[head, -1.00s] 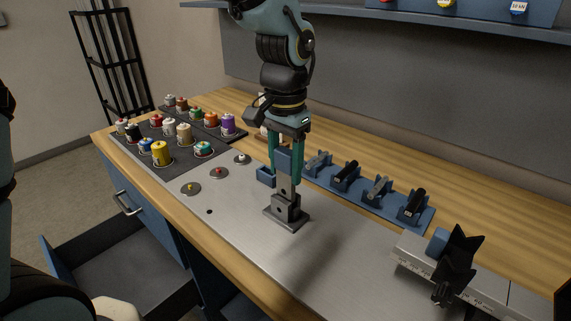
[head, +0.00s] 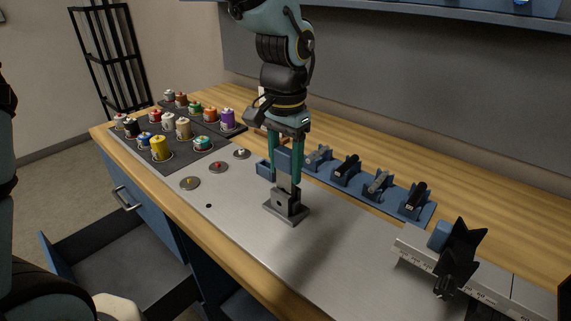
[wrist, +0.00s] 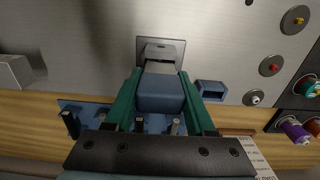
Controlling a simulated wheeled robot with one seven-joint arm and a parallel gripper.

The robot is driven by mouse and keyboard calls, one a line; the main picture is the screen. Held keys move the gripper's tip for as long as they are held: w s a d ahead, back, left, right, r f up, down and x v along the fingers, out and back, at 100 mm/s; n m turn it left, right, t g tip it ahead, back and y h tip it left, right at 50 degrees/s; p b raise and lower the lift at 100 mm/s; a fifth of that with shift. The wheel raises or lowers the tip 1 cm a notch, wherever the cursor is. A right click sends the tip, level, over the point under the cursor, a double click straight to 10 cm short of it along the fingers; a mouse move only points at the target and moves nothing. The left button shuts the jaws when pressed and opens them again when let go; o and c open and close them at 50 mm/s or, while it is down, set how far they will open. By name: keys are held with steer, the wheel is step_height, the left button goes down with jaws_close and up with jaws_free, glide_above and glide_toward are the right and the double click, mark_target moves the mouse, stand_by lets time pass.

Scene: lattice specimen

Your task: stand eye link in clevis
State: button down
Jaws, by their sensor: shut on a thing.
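The clevis (head: 286,206) is a dark grey fork on a square base plate on the metal worktop. Its plate also shows in the wrist view (wrist: 174,45). My gripper (head: 285,181) is above it, its teal fingers shut on the blue-grey grip block of the eye link (head: 287,181). The link is upright, and its light grey lower part reaches down to the clevis. In the wrist view the block (wrist: 160,92) sits between both fingers, with the link's grey part (wrist: 160,67) beyond it. The link's lower end is hidden, so how deep it sits between the cheeks cannot be told.
A blue rack (head: 365,185) with several dark and grey parts stands behind to the right. A small blue open box (wrist: 211,90) is close beside the gripper. A ruled rail with a black clamp (head: 455,258) is at right. Several coloured spools (head: 160,149) stand at left.

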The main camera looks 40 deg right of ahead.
steer(key=shift+f, duration=0.3)
steer(key=shift+f+b, duration=0.75)
steer(key=shift+f, duration=0.2)
steer(key=shift+c, duration=0.8)
jaws_free()
steer(key=shift+o, duration=0.3)
steer(key=shift+o, duration=0.5)
steer(key=shift+r+p, duration=2.15)
steer(key=shift+r, duration=0.35)
